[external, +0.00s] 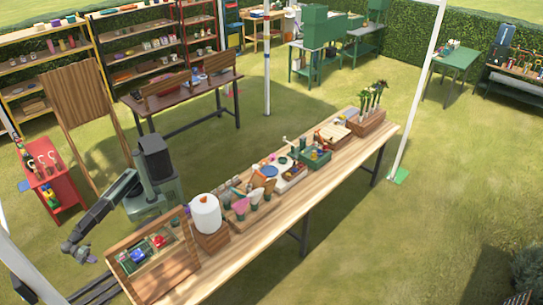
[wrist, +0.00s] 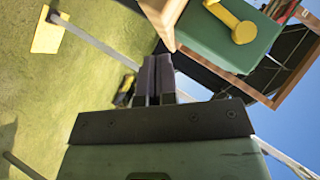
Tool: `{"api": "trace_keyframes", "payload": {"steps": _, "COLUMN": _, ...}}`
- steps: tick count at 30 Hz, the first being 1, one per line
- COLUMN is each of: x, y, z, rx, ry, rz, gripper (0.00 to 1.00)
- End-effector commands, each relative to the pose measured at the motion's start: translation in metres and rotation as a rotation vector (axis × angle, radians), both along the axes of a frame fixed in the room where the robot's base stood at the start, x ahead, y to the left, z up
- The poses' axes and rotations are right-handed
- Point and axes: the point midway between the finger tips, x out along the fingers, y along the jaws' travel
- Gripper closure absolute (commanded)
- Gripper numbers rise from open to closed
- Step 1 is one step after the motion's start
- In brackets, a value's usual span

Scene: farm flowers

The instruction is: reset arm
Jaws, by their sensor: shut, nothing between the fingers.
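My gripper (external: 78,252) is at the lower left of the external view, out over the grass and to the left of the long wooden table. My arm reaches down and left to it. In the wrist view, the two dark fingers (wrist: 156,75) lie side by side and touching, with nothing between them. The fingertips are too small to make out in the external view.
The long wooden table (external: 325,188) holds pots, tools and a paper roll (external: 205,214). A red stand (external: 55,190) is left of my arm. White poles (external: 417,90) stand on the grass. A green box (wrist: 225,35) with a yellow object (wrist: 232,20) fills the wrist view's upper right.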

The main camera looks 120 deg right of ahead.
Motion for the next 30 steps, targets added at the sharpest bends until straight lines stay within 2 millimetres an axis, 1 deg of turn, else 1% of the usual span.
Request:
{"api": "trace_keyframes", "payload": {"steps": 1, "x": 0.007, "y": -0.004, "z": 0.0, "rx": 0.0, "ry": 0.0, "rz": 0.0, "gripper": 1.0}}
{"api": "trace_keyframes", "payload": {"steps": 4, "x": 0.014, "y": -0.01, "z": 0.0, "rx": 0.001, "ry": -0.001, "rz": 0.0, "gripper": 1.0}}
{"api": "trace_keyframes", "payload": {"steps": 13, "x": 0.015, "y": -0.011, "z": 0.0, "rx": -0.017, "ry": 0.016, "rz": -0.012, "gripper": 1.0}}
{"api": "trace_keyframes", "payload": {"steps": 14, "x": 0.016, "y": -0.012, "z": -0.002, "rx": -0.047, "ry": 0.024, "rz": -0.029, "gripper": 1.0}}
{"api": "trace_keyframes", "payload": {"steps": 15, "x": 0.017, "y": -0.017, "z": -0.011, "rx": -0.124, "ry": 0.017, "rz": -0.063, "gripper": 1.0}}
{"api": "trace_keyframes", "payload": {"steps": 16, "x": 0.013, "y": -0.026, "z": -0.02, "rx": -0.195, "ry": 0.004, "rz": -0.095, "gripper": 1.0}}
{"api": "trace_keyframes", "payload": {"steps": 17, "x": 0.01, "y": -0.039, "z": -0.03, "rx": -0.278, "ry": -0.018, "rz": -0.138, "gripper": 1.0}}
{"api": "trace_keyframes", "payload": {"steps": 18, "x": 0.013, "y": -0.067, "z": -0.045, "rx": -0.391, "ry": -0.049, "rz": -0.216, "gripper": 1.0}}
{"api": "trace_keyframes", "payload": {"steps": 20, "x": 0.025, "y": -0.117, "z": -0.062, "rx": -0.545, "ry": -0.094, "rz": -0.354, "gripper": 1.0}}
{"api": "trace_keyframes", "payload": {"steps": 21, "x": 0.033, "y": -0.154, "z": -0.072, "rx": -0.64, "ry": -0.122, "rz": -0.449, "gripper": 1.0}}
{"api": "trace_keyframes", "payload": {"steps": 22, "x": 0.039, "y": -0.182, "z": -0.079, "rx": -0.706, "ry": -0.142, "rz": -0.521, "gripper": 1.0}}
{"api": "trace_keyframes", "payload": {"steps": 23, "x": 0.044, "y": -0.21, "z": -0.084, "rx": -0.768, "ry": -0.16, "rz": -0.591, "gripper": 1.0}}
{"api": "trace_keyframes", "payload": {"steps": 24, "x": 0.049, "y": -0.246, "z": -0.089, "rx": -0.842, "ry": -0.179, "rz": -0.676, "gripper": 1.0}}
{"api": "trace_keyframes", "payload": {"steps": 26, "x": 0.052, "y": -0.297, "z": -0.095, "rx": -0.939, "ry": -0.204, "rz": -0.794, "gripper": 1.0}}
{"api": "trace_keyframes", "payload": {"steps": 27, "x": 0.053, "y": -0.327, "z": -0.097, "rx": -0.994, "ry": -0.217, "rz": -0.86, "gripper": 1.0}}
{"api": "trace_keyframes", "payload": {"steps": 29, "x": 0.051, "y": -0.369, "z": -0.099, "rx": -1.064, "ry": -0.229, "rz": -0.945, "gripper": 1.0}}
{"api": "trace_keyframes", "payload": {"steps": 30, "x": 0.048, "y": -0.394, "z": -0.1, "rx": -1.106, "ry": -0.235, "rz": -0.994, "gripper": 1.0}}
